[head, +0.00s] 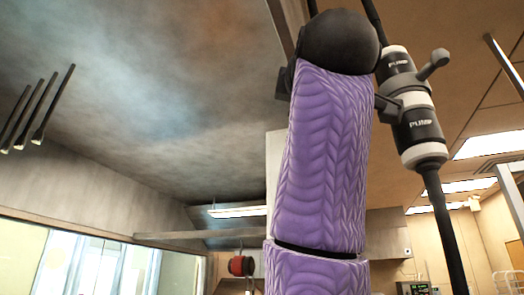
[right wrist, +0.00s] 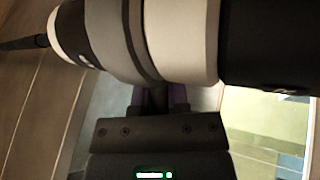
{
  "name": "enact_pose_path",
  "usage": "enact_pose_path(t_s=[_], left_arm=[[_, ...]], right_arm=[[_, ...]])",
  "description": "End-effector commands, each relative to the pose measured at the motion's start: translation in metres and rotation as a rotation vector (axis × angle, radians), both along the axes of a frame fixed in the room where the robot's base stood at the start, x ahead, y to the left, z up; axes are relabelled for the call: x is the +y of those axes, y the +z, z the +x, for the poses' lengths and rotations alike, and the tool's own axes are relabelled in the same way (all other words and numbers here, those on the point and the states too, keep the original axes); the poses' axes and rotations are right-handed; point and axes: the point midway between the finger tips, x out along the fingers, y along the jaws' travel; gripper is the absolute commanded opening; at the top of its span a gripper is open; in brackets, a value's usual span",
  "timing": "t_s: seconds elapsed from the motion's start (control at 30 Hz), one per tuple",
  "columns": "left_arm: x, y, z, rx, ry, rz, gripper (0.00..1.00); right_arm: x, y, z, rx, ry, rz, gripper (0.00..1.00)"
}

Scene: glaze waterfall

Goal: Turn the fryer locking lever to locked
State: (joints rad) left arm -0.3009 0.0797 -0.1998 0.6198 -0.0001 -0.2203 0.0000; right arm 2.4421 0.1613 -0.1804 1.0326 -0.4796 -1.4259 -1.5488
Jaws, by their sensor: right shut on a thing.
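A fixture with black and white bands marked PUMP (head: 418,115) sits on a thin dark pole at the upper right of the head view. A short grey lever with a round knob (head: 437,62) juts from its grey collar. It fills the top of the right wrist view as a large cylinder (right wrist: 185,35). My right gripper (right wrist: 158,98) is shut at the grey collar; its fingertips are partly hidden behind the cylinder. In the head view my purple arm mostly hides this gripper. I cannot make out a fryer or a locked mark. My left gripper is not in view.
The dark pole (head: 445,230) runs down at the right. A stained ceiling (head: 160,90) with lit panels (head: 488,145) is above. Several thin dark rods (head: 50,105) hang at the left. A red round object (head: 241,266) and windows (head: 80,262) lie farther off.

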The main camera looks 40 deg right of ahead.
Motion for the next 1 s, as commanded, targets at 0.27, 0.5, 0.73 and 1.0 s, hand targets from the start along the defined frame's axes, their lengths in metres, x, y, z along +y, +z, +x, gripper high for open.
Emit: enact_pose_path(t_s=[0.27, 0.5, 0.73, 1.0], left_arm=[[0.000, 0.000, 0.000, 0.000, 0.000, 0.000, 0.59], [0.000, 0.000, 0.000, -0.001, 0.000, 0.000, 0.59], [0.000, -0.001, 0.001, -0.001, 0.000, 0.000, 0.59], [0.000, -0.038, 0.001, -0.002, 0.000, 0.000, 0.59]], right_arm=[[0.000, 0.000, 0.000, 0.001, 0.001, 0.002, 0.00], [0.000, 0.000, 0.000, 0.000, 0.001, 0.001, 0.56], [0.001, -0.001, -0.001, -0.001, 0.000, 0.001, 0.56], [0.038, -0.031, -0.040, -0.003, 0.001, -0.001, 0.56]])
